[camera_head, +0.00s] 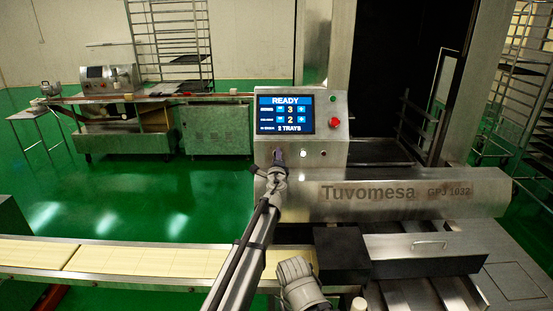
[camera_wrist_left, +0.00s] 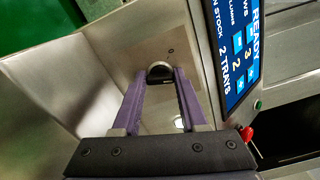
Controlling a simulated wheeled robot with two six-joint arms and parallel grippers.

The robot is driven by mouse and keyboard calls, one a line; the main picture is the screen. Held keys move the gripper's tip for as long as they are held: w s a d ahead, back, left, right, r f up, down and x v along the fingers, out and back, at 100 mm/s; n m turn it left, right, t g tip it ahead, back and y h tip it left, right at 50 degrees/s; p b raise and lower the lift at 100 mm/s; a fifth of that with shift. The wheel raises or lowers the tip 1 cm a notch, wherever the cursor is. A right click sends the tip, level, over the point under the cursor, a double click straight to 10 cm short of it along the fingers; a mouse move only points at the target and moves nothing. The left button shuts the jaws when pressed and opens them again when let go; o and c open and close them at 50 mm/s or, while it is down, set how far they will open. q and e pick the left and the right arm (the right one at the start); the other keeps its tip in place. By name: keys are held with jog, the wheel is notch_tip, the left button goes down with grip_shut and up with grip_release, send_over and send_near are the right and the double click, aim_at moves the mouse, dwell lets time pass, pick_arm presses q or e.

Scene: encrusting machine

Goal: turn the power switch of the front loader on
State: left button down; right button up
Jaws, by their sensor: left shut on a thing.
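The front loader (camera_head: 355,195) is the steel machine marked Tuvomesa, with a control box whose screen (camera_head: 286,114) is lit and reads READY, 2 TRAYS. My left gripper (camera_head: 279,154) reaches up to the panel below the screen. In the left wrist view, the purple fingers of my left gripper (camera_wrist_left: 160,80) are closed on the sides of a dark round power switch knob (camera_wrist_left: 159,69) on the steel panel. In the head view the gripper hides the knob. I cannot read which way the switch is turned. My right gripper does not show.
A red emergency button (camera_head: 334,123) and a green button (camera_head: 332,99) sit right of the screen. A small white button (camera_head: 303,153) is just right of the gripper. A conveyor belt (camera_head: 130,262) runs along the lower left. Green floor (camera_head: 130,195) is clear behind it.

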pick_arm(q)
jog(key=m, duration=0.5)
jog(key=shift+d+m, duration=0.1)
jog(key=shift+m, duration=0.2)
dwell(0.4)
jog(key=shift+c, duration=2.2)
grip_release()
jog(key=s, duration=0.8)
jog(key=shift+w, duration=0.1)
